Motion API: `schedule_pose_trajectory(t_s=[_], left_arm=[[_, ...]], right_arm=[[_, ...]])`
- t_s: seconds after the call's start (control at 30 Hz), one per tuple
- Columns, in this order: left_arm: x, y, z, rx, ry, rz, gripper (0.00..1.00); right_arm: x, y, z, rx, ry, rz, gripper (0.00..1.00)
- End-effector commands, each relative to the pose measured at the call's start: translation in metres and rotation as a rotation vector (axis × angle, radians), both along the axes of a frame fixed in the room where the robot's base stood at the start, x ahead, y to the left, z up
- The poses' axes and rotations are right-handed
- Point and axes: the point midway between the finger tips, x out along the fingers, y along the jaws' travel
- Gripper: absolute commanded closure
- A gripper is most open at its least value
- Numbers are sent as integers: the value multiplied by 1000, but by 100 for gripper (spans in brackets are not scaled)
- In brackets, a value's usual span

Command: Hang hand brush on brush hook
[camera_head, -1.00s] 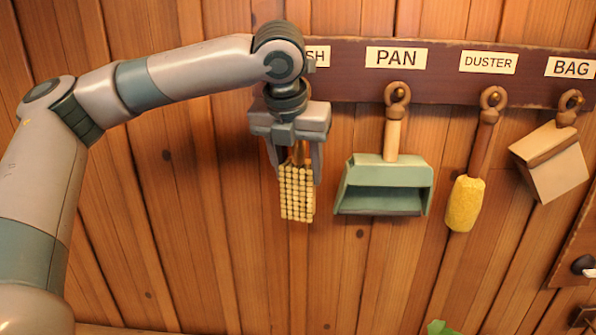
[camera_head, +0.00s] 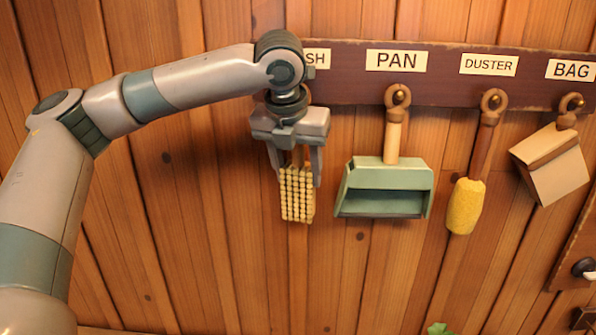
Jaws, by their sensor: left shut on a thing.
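The hand brush (camera_head: 297,194) shows as a block of pale tan bristle tufts hanging below my left gripper (camera_head: 296,180). My left gripper is shut on the brush, with one finger on each side of its upper part. The brush is roughly upright in front of the plank wall. Its handle is hidden behind the gripper and wrist. The brush hook is hidden behind my left arm. Only the end of its label, "SH" (camera_head: 318,59), shows at the left part of the dark rail (camera_head: 345,88). My right gripper is not in view.
A green dustpan (camera_head: 388,183) hangs under "PAN", close to the right of my gripper. A yellow duster (camera_head: 466,205) and a tan bag-like piece (camera_head: 552,165) hang farther right. The wall left of and below the brush is clear.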

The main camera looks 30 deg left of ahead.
Motion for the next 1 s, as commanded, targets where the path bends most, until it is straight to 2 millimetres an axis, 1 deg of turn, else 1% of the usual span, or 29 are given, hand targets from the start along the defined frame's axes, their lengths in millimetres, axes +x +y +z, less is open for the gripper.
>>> schedule_pose_trajectory(t_s=[0.17, 0.2, 0.23, 0.27, 0.57, 0.7, 0.87, 1.0], left_arm=[[0, 0, 0, 0, -1, 0, 87], [0, 0, 0, 0, -1, 0, 42], [0, 0, 0, 0, -1, 0, 35], [0, 0, 0, 0, 0, 0, 30], [0, 0, 0, 0, 1, -1, 30], [-1, -1, 3, -1, 0, 0, 30], [-6, -2, 15, -1, -2, 1, 30], [-14, -4, 33, 0, -3, 0, 30]], right_arm=[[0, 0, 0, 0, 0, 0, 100], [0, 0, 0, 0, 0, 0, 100], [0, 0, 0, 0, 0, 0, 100], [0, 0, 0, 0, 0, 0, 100], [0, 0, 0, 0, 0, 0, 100], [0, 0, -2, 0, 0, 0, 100], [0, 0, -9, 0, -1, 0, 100], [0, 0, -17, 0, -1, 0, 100]])
